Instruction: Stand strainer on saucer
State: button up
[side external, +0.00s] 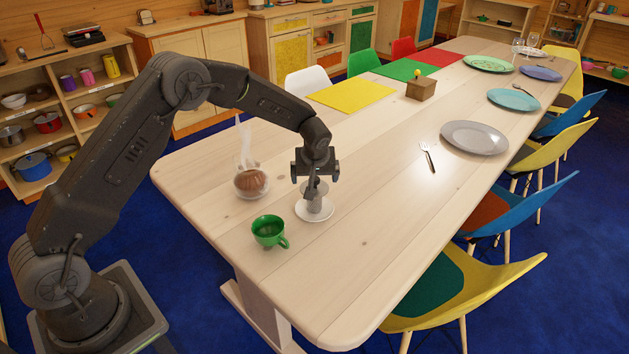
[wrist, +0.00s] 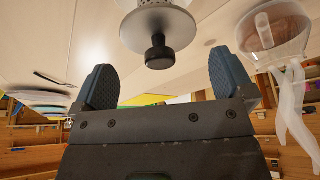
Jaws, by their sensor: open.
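The strainer (side external: 314,203) is a grey metal piece that appears upright on the white saucer (side external: 301,211), below my gripper (side external: 314,183). In the wrist view the strainer's perforated grey body (wrist: 158,27) shows with a dark knob at its end, and a bit of the white saucer (wrist: 124,4) shows behind it. My gripper (wrist: 160,62) is open, its two dark ridged fingers on either side of the knob with clear gaps. The fingers do not touch the strainer in the wrist view. The strainer's contact with the saucer is partly hidden.
A green cup (side external: 268,232) stands just in front of the saucer, to its left. A glass vessel with brown contents (side external: 251,182) stands left of my gripper; it also shows in the wrist view (wrist: 276,32). A fork (side external: 428,157) and grey plate (side external: 474,137) lie right. Table between is clear.

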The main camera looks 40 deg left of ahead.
jog(key=s+d+r+m+t+h, duration=0.1)
jog(key=s+d+r+m, duration=0.15)
jog(key=s+r, duration=0.8)
jog(key=s+d+r+m, duration=0.25)
jog(key=s+r, duration=0.55)
jog(key=r, duration=0.5)
jog(key=s+d+m+t+h, duration=0.1)
jog(key=s+d+m+h, duration=0.1)
jog(key=s, duration=1.6)
jog(key=shift+d+m+t, duration=0.3)
jog(key=shift+d+m, duration=0.2)
jog(key=shift+m, duration=0.7)
